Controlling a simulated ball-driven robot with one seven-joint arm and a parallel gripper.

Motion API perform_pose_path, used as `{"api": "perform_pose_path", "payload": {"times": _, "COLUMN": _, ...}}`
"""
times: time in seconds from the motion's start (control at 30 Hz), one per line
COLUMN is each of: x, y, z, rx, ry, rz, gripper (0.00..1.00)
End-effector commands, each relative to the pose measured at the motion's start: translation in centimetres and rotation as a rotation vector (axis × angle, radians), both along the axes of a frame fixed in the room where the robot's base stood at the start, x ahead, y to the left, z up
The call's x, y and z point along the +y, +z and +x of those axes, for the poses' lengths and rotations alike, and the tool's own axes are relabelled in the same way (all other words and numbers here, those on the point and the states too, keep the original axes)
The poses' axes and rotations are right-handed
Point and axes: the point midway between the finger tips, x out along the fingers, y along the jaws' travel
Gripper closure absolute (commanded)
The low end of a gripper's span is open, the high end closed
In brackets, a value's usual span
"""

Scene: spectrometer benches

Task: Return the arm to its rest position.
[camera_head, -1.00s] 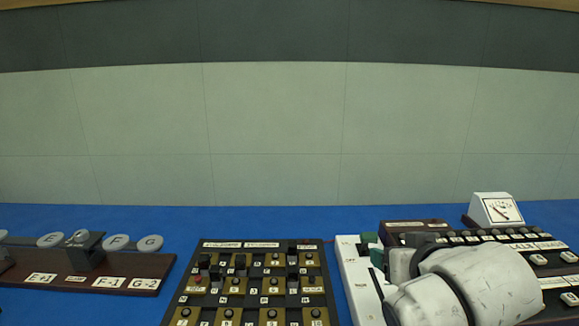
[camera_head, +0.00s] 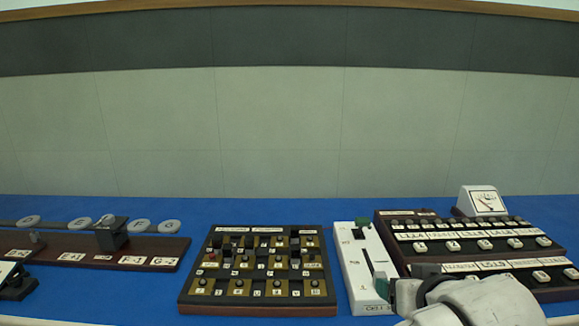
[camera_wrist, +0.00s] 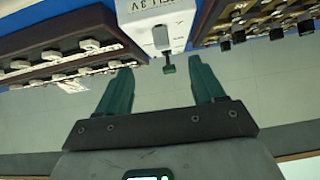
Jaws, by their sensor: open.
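My gripper (camera_wrist: 164,80) shows in the wrist view with its two green fingers spread apart and nothing between them. In the head view my white arm reaches in at the bottom right, in front of the right-hand panel. The same white box (camera_head: 352,262) stands just left of it, with a green knob (camera_head: 362,221) on top.
A black and brass switch panel (camera_head: 260,308) sits at the middle of the blue bench (camera_head: 330,208). A dark stepped panel (camera_head: 470,256) with white keys stands right, a dial meter (camera_head: 484,201) behind it. A brown board (camera_head: 165,249) with grey discs lies left. A wall closes the back.

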Motion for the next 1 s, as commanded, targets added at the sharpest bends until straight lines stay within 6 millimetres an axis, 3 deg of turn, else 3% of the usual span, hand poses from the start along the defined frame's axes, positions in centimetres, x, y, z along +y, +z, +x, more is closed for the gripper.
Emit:
{"api": "perform_pose_path", "payload": {"times": 0.17, "x": -0.4, "y": -3.3, "z": -2.0, "rx": 0.079, "ry": -0.004, "rz": 0.019, "gripper": 0.32}}
{"api": "perform_pose_path", "payload": {"times": 0.37, "x": -1.0, "y": -8.3, "z": -5.8, "rx": 0.207, "ry": -0.008, "rz": 0.039, "gripper": 0.32}}
{"api": "perform_pose_path", "payload": {"times": 0.47, "x": -1.5, "y": -11.9, "z": -9.2, "rx": 0.304, "ry": -0.012, "rz": 0.047, "gripper": 0.32}}
{"api": "perform_pose_path", "payload": {"times": 0.7, "x": -3.8, "y": -20.0, "z": -21.0, "rx": 0.584, "ry": -0.018, "rz": 0.034, "gripper": 0.32}}
{"api": "perform_pose_path", "payload": {"times": 0.9, "x": -6.2, "y": -23.4, "z": -30.1, "rx": 0.77, "ry": -0.02, "rz": -0.001, "gripper": 0.32}}
{"api": "perform_pose_path", "payload": {"times": 1.0, "x": -7.0, "y": -24.0, "z": -32.7, "rx": 0.822, "ry": -0.022, "rz": -0.014, "gripper": 0.32}}
